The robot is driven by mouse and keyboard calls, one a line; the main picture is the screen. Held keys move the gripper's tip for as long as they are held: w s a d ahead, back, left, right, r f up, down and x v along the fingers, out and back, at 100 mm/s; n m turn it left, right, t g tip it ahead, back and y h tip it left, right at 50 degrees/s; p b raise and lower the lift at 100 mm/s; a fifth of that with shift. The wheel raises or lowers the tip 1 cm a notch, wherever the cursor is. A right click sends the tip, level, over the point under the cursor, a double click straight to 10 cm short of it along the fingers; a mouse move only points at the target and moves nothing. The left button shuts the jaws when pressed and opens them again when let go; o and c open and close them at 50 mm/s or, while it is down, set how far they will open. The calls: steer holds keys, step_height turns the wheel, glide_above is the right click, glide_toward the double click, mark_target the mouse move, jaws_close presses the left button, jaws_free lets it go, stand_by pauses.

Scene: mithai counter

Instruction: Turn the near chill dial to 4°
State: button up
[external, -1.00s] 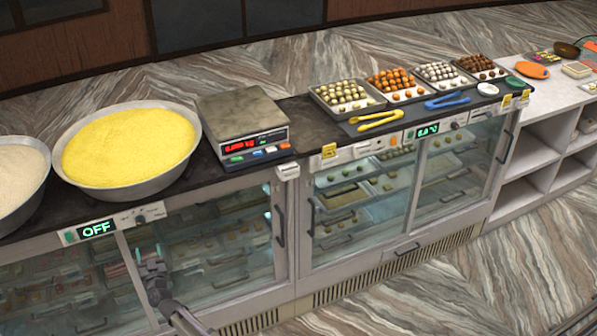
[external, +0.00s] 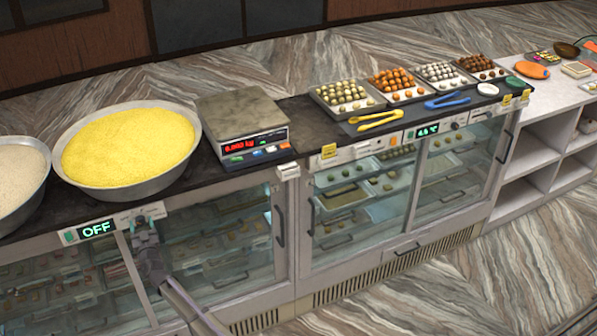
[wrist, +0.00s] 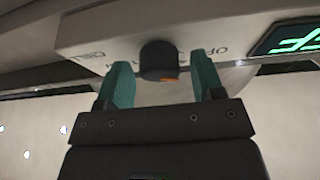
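The near chill dial (wrist: 159,60) is a dark round knob with a small orange mark, on the pale control strip (wrist: 85,32) of the near glass case. The near display (external: 97,229) reads OFF in green.
A green switch (external: 70,237) sits left of the near display. The counter edge overhangs the strip. A basin of yellow grains (external: 128,150) and a scale (external: 240,125) stand above. The far case has its own lit display (external: 427,130).

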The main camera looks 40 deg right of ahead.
steer(key=c, duration=0.8)
steer(key=shift+m, duration=0.5)
steer(key=m+h, duration=0.1)
steer(key=m, duration=0.1)
steer(key=m+g+h+p, duration=0.1)
steer(key=m, duration=0.2)
steer(key=shift+r+g+h, duration=0.1)
steer(key=shift+g+h, duration=0.2)
steer(key=shift+a+m+g+h+p, duration=0.1)
steer(key=shift+m+g+h+p, duration=0.3)
steer(key=shift+m, duration=0.8)
steer(key=shift+m+g+h+p, duration=0.2)
steer(key=shift+m+g+h, duration=0.3)
steer(key=shift+m, duration=0.7)
steer(key=o, duration=0.9)
